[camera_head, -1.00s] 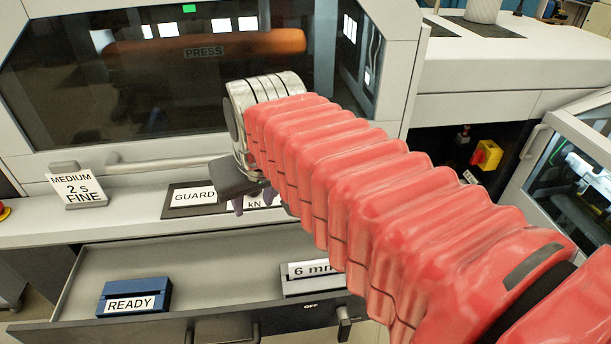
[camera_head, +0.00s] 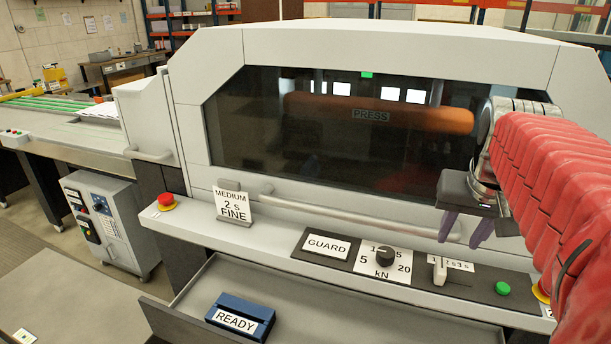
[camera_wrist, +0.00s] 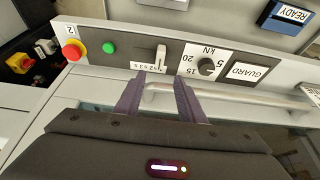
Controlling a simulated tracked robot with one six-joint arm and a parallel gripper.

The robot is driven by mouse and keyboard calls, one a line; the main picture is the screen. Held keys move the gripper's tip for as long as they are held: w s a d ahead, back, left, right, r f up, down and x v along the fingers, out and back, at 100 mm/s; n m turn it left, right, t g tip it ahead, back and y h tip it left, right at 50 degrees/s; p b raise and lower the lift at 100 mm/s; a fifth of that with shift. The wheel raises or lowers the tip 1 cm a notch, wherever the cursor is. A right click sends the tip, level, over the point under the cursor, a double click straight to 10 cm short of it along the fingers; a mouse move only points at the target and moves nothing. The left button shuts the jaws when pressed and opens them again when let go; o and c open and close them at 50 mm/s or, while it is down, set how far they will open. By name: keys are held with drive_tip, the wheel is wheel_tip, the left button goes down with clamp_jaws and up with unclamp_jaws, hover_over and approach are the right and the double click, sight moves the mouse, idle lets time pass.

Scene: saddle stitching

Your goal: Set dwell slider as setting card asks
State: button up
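The setting card (camera_head: 233,205) stands upright on the ledge and reads MEDIUM, 2 s, FINE. The dwell slider (camera_head: 440,270) has a pale upright handle and a small seconds scale beside the kN dial. Its handle is toward the left, 1 s end of the scale in the head view; the exact mark is too small to tell. My gripper (camera_head: 464,228) is above and behind the slider, open and empty, with purple fingers pointing down. In the wrist view the slider handle (camera_wrist: 160,57) lies just beyond the open fingertips (camera_wrist: 159,79), not between them.
The black kN dial (camera_head: 386,254), GUARD plate (camera_head: 326,246) and green button (camera_head: 503,288) flank the slider. A handle bar (camera_head: 350,216) runs behind the panel. A red stop button (camera_head: 166,201) is at the left. The open drawer holds a blue READY block (camera_head: 240,317).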

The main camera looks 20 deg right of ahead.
sight(442, 266)
drive_tip(key=x, duration=1.3)
drive_tip(key=shift+w+f, duration=0.1)
drive_tip(key=shift+f, duration=0.2)
clamp_jaws()
